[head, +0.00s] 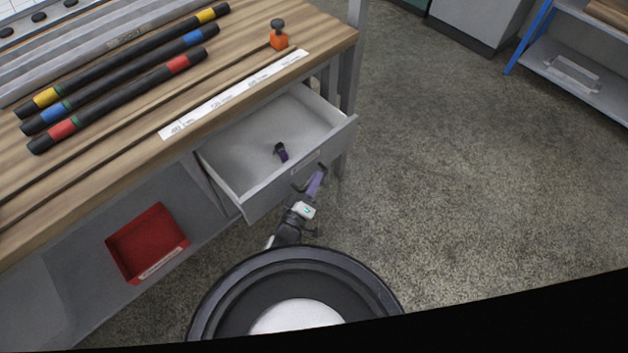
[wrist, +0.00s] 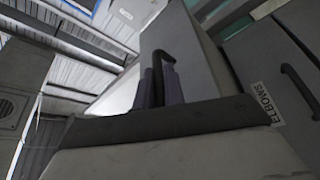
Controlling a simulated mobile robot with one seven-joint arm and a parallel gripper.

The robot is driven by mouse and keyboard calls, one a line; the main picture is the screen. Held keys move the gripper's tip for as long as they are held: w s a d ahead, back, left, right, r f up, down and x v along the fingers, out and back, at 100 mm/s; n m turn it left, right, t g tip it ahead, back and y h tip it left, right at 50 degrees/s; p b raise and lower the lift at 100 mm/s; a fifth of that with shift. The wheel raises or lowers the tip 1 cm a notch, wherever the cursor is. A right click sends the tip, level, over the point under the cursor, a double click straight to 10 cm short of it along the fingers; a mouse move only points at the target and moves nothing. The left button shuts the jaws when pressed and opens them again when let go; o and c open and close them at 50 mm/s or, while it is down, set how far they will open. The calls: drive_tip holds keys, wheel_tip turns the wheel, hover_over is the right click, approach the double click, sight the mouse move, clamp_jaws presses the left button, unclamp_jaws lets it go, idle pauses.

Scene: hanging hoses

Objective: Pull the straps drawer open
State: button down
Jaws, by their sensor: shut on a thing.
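A grey drawer (head: 268,198) under the workbench stands pulled well out, its pale inside showing in the head view. A small black and purple strap roll (head: 281,152) lies on its floor. The label on its front is too small to read. My gripper (head: 314,184) is at the drawer front, its purple fingers shut on the dark handle (head: 299,186). In the wrist view the fingers (wrist: 160,84) stand on both sides of the black handle (wrist: 158,58), against the grey drawer front (wrist: 200,50). The fingertips are partly hidden by the handle.
The wooden workbench (head: 130,160) bears several black hoses with coloured bands and an orange clamp (head: 279,38). A red bin (head: 147,243) sits on the lower shelf. A front labelled ELBOWS (wrist: 275,85) shows in the wrist view. The floor at right is clear.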

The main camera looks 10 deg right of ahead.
drive_tip(key=shift+s+d, duration=0.15)
drive_tip(key=shift+s, duration=0.05)
idle(0.3)
drive_tip(key=c, duration=1.5)
unclamp_jaws()
drive_tip(key=shift+s+f, duration=0.1)
